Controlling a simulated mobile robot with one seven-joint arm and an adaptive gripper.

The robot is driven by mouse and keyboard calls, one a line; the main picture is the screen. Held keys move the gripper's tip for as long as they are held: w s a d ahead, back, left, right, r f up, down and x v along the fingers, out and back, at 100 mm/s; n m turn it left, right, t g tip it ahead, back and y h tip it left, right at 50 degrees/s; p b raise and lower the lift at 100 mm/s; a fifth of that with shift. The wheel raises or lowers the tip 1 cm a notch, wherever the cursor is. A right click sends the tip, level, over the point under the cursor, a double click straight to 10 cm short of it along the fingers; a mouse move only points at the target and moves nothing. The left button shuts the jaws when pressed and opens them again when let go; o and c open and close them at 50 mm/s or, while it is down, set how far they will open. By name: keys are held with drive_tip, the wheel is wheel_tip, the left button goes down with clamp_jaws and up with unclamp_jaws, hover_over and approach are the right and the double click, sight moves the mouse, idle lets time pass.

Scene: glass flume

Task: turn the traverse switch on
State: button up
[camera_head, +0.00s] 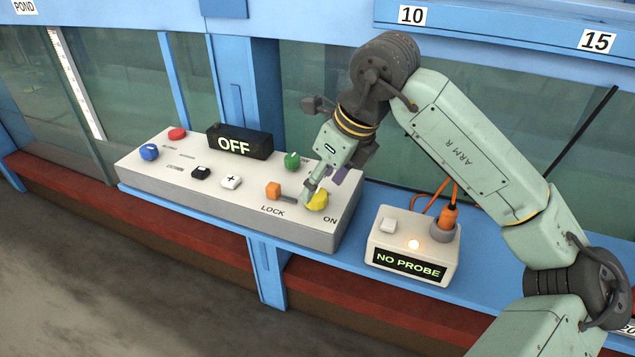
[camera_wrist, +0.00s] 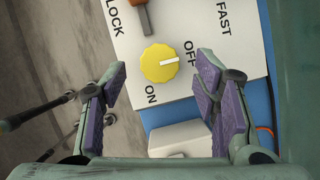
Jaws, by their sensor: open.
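The traverse switch appears to be the yellow round knob (camera_wrist: 158,64) at the right front of the white control panel (camera_head: 150,166). In the wrist view its white mark points right, toward the OFF label, and the ON label is below it. The knob (camera_head: 317,200) also shows in the head view, partly hidden by my gripper (camera_head: 325,188). Nothing is held. A black display (camera_head: 238,142) on the panel reads OFF.
An orange lever (camera_head: 273,190) marked LOCK is left of the yellow knob. A green knob (camera_head: 292,160) is behind it. A NO PROBE box (camera_head: 413,246) with an orange plug (camera_head: 449,216) stands to the right. The glass wall (camera_head: 500,130) rises behind.

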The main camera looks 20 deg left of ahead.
sight(317, 194)
drive_tip(key=shift+x, duration=1.45)
drive_tip(key=c, duration=1.2)
